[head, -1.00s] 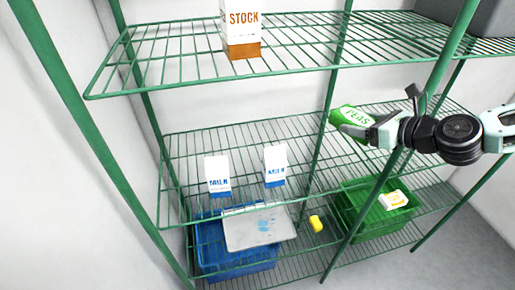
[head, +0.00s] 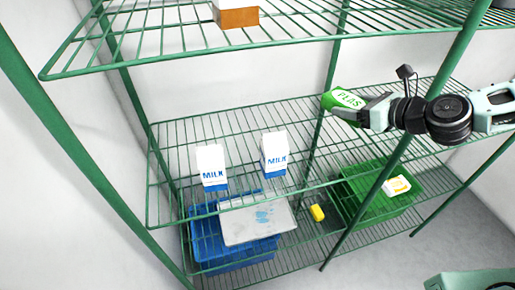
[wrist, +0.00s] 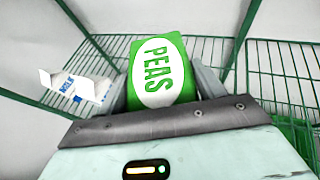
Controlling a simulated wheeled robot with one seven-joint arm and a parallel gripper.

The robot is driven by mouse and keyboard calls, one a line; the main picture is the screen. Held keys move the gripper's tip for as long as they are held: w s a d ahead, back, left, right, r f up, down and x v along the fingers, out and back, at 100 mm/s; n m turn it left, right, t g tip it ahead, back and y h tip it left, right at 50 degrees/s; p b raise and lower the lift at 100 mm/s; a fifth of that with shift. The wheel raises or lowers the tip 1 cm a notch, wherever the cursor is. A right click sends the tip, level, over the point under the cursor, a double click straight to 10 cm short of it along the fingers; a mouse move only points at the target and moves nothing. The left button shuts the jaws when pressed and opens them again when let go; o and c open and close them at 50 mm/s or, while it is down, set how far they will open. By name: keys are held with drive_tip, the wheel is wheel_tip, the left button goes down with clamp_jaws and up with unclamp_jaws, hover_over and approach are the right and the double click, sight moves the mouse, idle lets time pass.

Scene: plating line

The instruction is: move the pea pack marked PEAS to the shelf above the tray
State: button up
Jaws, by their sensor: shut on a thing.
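The green pea pack marked PEAS (head: 346,100) is held in my gripper (head: 358,114), above the right part of the middle shelf (head: 225,130) in the head view. In the wrist view the pea pack (wrist: 160,72) sits between both fingers of my gripper (wrist: 165,90), its label facing the camera. A white tray (head: 250,228) with bluish marks lies below the middle shelf, over a blue crate, seen partly through the wires. Two milk cartons, one left (head: 212,168) and one right (head: 275,155), stand upright on the middle shelf above the tray.
A green crate (head: 350,205) with a white and yellow pack (head: 396,186) stands low at the right. A blue crate (head: 205,245) and a yellow object (head: 317,213) are also low. Green posts (head: 400,150) frame the rack. An orange-based carton (head: 237,14) stands on the top shelf.

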drive_tip(key=b, duration=0.5)
hover_over(335, 157)
wheel_tip(335, 157, down, 6)
drive_tip(key=shift+f+p, duration=1.05)
drive_tip(key=shift+f, duration=3.8)
drive_tip(key=shift+f, duration=0.25)
drive_tip(key=o, duration=1.3)
drive_tip(key=shift+r, duration=0.1)
